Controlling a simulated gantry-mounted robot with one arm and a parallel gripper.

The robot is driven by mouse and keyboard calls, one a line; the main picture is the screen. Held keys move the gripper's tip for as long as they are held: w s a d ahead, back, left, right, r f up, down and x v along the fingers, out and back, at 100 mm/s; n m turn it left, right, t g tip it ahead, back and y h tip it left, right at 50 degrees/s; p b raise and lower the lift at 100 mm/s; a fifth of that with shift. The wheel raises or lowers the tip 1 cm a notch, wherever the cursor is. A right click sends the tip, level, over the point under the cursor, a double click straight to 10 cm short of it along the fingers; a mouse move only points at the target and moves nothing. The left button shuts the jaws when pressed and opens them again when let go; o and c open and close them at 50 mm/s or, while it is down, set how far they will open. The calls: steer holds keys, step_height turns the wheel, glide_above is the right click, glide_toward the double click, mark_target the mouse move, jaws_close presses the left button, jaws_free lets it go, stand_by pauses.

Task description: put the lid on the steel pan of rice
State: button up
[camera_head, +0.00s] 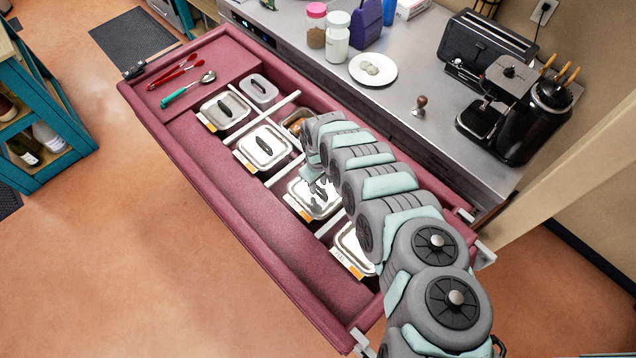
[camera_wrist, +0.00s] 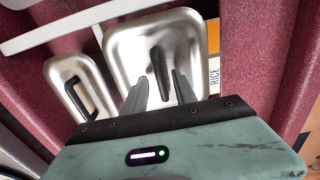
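The steel pan of rice (camera_head: 297,207) sits in the maroon drawer, its label RICE (camera_wrist: 214,75) at the right of the wrist view. The steel lid (camera_wrist: 125,48) with an upright black handle (camera_wrist: 158,65) lies over the pan, roughly square with it; whether its rim is fully seated I cannot tell. My gripper (camera_wrist: 160,82) is over the lid with its fingers apart, the handle between them. Contact with the handle is not clear. In the head view my gripper (camera_head: 319,190) and arm hide part of the pan and lid.
The drawer (camera_head: 245,215) holds other lidded pans (camera_head: 263,147), an open pan of brown food (camera_head: 296,122), and tongs (camera_head: 180,70). A smaller lidded pan (camera_wrist: 88,78) is close at left. White divider bars (camera_wrist: 75,24) run between pans. The drawer's front strip is clear.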

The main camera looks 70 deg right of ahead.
mark_target(318, 187)
steer(key=shift+r, duration=0.1)
step_height(318, 187, up, 2)
steer(key=shift+r+p, duration=0.1)
steer(key=shift+p, duration=0.25)
step_height(318, 187, up, 11)
stand_by(0.4)
